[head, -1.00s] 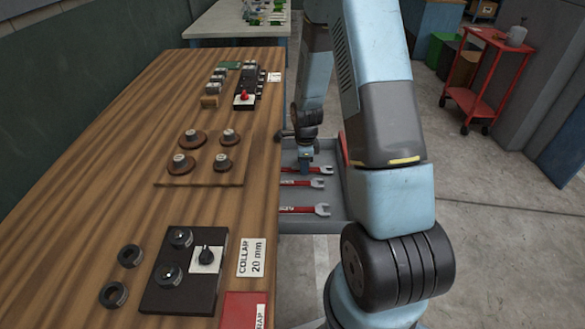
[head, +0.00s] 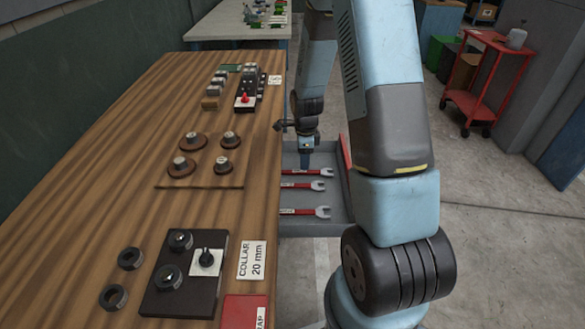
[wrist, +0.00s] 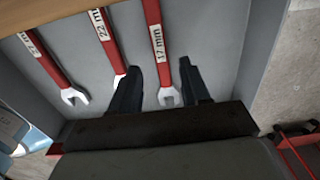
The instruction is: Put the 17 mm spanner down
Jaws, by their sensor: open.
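The 17 mm spanner (wrist: 156,38) has a red handle with a white label and a grey open jaw. It lies in the grey tray (wrist: 215,30), and in the head view it is the farthest of the three spanners (head: 317,172). My gripper (wrist: 159,67) is open, with one black finger on each side of the spanner and a gap on both sides. In the head view my gripper (head: 306,163) is over that spanner. The lower parts of the fingers and the exact height above the tray are hard to tell.
The 22 mm spanner (wrist: 104,36) and another red spanner (wrist: 50,65) lie to the left in the tray. The wooden bench (head: 120,210), with collars and blocks on it, borders the tray. A red trolley (head: 490,75) stands apart on the floor.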

